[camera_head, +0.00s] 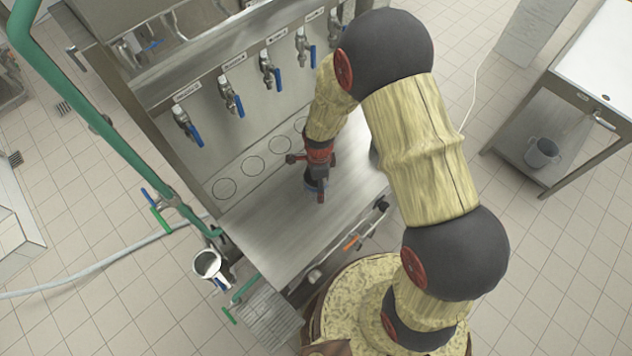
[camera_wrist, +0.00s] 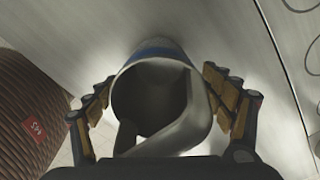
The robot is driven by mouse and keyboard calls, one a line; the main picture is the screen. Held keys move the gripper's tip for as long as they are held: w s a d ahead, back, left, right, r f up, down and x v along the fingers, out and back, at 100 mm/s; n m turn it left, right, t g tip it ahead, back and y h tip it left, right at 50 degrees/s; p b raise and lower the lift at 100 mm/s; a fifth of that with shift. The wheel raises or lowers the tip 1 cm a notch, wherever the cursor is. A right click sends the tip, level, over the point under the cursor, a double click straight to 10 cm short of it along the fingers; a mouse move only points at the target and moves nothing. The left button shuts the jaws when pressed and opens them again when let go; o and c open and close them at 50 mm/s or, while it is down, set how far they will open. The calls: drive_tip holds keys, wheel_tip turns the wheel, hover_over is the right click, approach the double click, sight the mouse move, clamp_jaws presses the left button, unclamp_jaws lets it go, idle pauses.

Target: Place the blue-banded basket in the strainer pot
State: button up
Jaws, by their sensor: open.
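The blue-banded basket (camera_wrist: 158,53) is a grey cup-like vessel with a bent handle and a dark inside. In the wrist view it stands on the steel counter, mouth toward the camera. My gripper (camera_wrist: 158,80) is open, with one finger on each side of the basket; I cannot tell whether they touch it. In the head view my gripper (camera_head: 317,188) is low over the counter middle and mostly hides the basket. A pale round pot (camera_head: 207,263) with a dark inside hangs off the counter's left corner; I cannot tell if it is the strainer pot.
The steel counter (camera_head: 262,225) is otherwise clear around my gripper. Several taps with blue levers (camera_head: 230,95) line the back panel, above marked circles. A green pipe (camera_head: 100,125) runs along the left. A grey pot (camera_head: 541,152) stands on the right table's lower shelf.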

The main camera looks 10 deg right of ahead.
drive_tip(key=shift+f, duration=0.1)
drive_tip(key=shift+c, duration=1.2)
drive_tip(key=c, duration=1.3)
drive_tip(key=shift+r, duration=0.5)
wheel_tip(320, 180, up, 2)
drive_tip(key=shift+r+b, duration=0.2)
drive_tip(key=shift+b, duration=0.25)
drive_tip(key=s+a+r, duration=0.1)
drive_tip(key=s+r, duration=0.2)
drive_tip(key=s, duration=0.1)
drive_tip(key=s+a+r, duration=0.2)
drive_tip(key=s+r, duration=0.1)
drive_tip(key=s, duration=0.2)
drive_tip(key=s+a+r+b, duration=0.1)
drive_tip(key=s+r, duration=0.2)
drive_tip(key=s, duration=0.1)
drive_tip(key=shift+s+a+r, duration=0.2)
drive_tip(key=shift+a+r, duration=0.05)
